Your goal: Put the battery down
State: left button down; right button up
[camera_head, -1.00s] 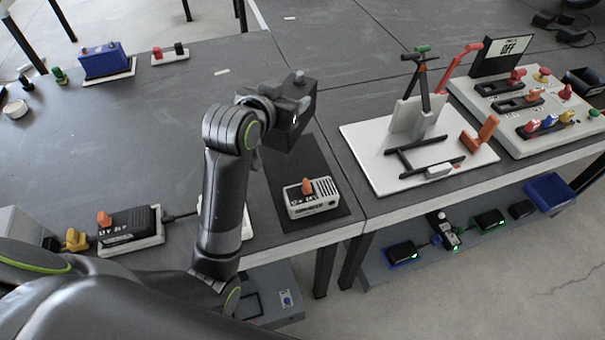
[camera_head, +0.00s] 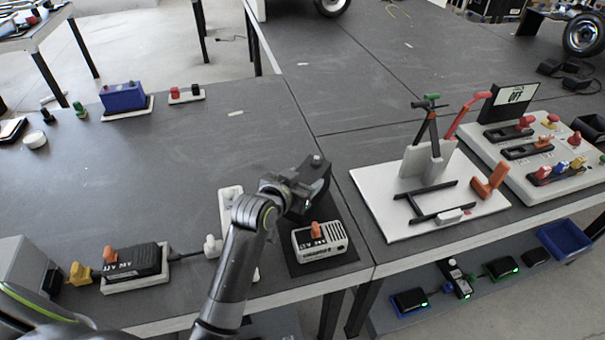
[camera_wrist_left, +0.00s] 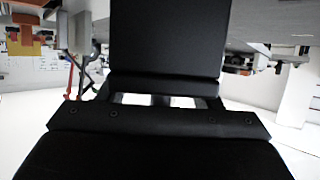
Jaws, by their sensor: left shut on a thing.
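My left gripper (camera_head: 290,190) is shut on a dark box-shaped battery (camera_head: 317,178) with a small grey knob on top. In the left wrist view the battery (camera_wrist_left: 165,38) is a plain black block in the upper middle, and its far side is hidden. In the head view the battery appears just behind a white box with an orange handle (camera_head: 321,244). That box sits on a dark mat (camera_head: 344,262) near the table's front edge. I cannot tell whether the battery touches the mat or hangs above it. My right gripper is out of view.
A white board (camera_head: 385,215) with black rails stands to the right, beside a switch panel (camera_head: 590,178). A black pack with an orange handle (camera_head: 135,262) is at the left front. A blue box (camera_head: 123,97) stands at the back left. The middle-left table is clear.

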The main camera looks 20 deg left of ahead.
pick_arm(q)
jog(key=shift+f, duration=1.4)
jog(key=c, duration=0.9)
grip_release()
jog(key=shift+f, duration=0.45)
jog(key=o, duration=0.5)
jog(key=shift+s+r, duration=0.1)
jog(key=shift+s, duration=0.05)
jog(key=shift+r, duration=0.1)
